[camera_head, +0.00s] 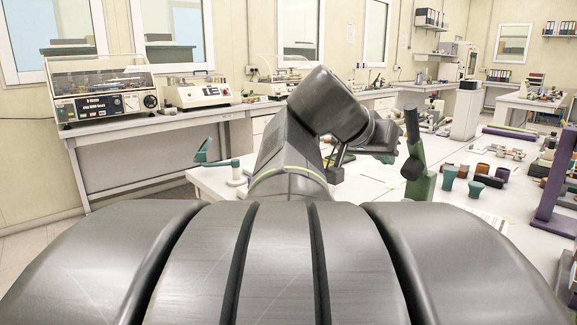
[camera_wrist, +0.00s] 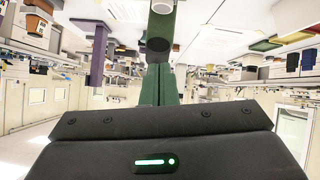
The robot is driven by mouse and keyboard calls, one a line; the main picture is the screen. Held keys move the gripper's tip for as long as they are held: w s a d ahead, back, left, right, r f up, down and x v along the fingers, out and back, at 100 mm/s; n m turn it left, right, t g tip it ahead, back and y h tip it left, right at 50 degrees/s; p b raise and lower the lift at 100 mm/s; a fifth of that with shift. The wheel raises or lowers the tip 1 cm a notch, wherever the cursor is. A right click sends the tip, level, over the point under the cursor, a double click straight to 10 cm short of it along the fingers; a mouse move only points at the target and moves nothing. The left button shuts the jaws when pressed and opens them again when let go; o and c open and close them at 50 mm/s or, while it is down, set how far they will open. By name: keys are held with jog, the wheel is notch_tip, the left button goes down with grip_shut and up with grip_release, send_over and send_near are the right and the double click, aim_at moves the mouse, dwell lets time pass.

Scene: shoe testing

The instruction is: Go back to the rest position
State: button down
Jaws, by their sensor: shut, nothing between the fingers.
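My arm rises in the middle of the head view and bends to the right. My gripper (camera_head: 384,134) is at its end, above the white table (camera_head: 215,180). In the wrist view its dark housing with a lit green bar fills the bottom. It is shut and holds nothing. A green stand with a dark upright (camera_head: 421,178) is just right of the gripper in the head view; I cannot tell whether they touch. The fingertips are not clear in the head view. The wrist view shows the room upside down.
Green cups (camera_head: 449,177), brown pieces and a purple stand (camera_head: 552,190) occupy the table's right side. A small teal device (camera_head: 213,160) stands at its left end. Bench machines (camera_head: 103,90) line the back wall. Floor is open at left.

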jog(key=r+p, duration=0.1)
jog(key=p, duration=0.2)
jog(key=w+d+r+g+y+p, duration=0.1)
jog(key=r+p, duration=0.1)
jog(key=p, duration=0.1)
jog(key=w+d+r+y+p, duration=0.1)
jog(key=p, duration=0.3)
jog(key=shift+d+r+g, duration=0.1)
jog(key=shift+r+g, duration=0.1)
jog(key=shift+g, duration=0.2)
jog(key=shift+f, duration=0.1)
